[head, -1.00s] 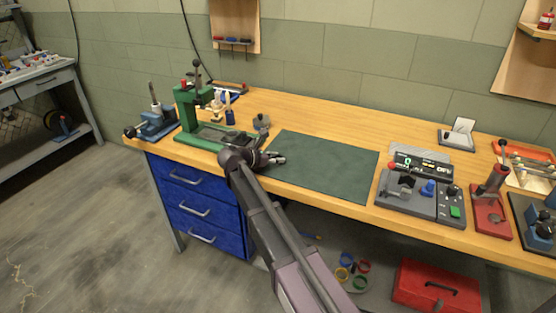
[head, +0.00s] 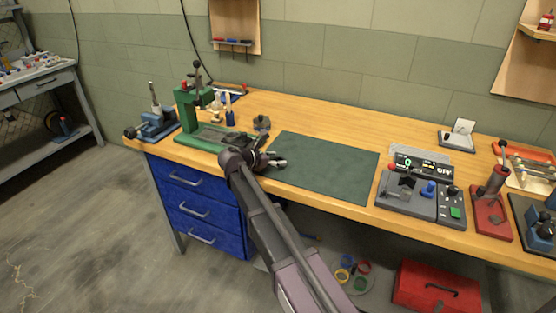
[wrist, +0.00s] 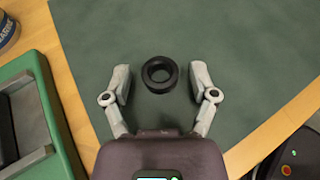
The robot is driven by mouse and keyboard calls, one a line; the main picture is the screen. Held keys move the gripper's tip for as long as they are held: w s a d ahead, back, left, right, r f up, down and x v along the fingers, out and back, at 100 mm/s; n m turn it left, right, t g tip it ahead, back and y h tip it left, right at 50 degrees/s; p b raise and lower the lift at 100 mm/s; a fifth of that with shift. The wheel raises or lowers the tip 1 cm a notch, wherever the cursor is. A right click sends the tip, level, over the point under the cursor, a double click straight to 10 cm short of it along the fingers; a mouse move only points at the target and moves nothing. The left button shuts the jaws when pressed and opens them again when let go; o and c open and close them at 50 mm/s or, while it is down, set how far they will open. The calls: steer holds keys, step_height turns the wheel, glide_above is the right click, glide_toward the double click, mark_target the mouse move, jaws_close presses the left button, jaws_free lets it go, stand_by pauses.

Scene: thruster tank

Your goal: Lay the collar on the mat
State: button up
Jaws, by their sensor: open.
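The collar, a thick black ring (wrist: 160,89), shows in the wrist view between my fingertips. It appears to lie flat on the dark green mat (wrist: 245,60), with its hole facing up. My gripper (wrist: 161,80) is open, with one finger on each side of the collar and a visible gap to both. In the head view my gripper (head: 277,159) is low over the left part of the mat (head: 325,168). I cannot make out the collar in the head view.
A green press (head: 205,135) stands close to the left of my gripper. The mat's middle and right are clear.

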steer(key=p+v, duration=0.4)
steer(key=v, duration=0.8)
stand_by(0.5)
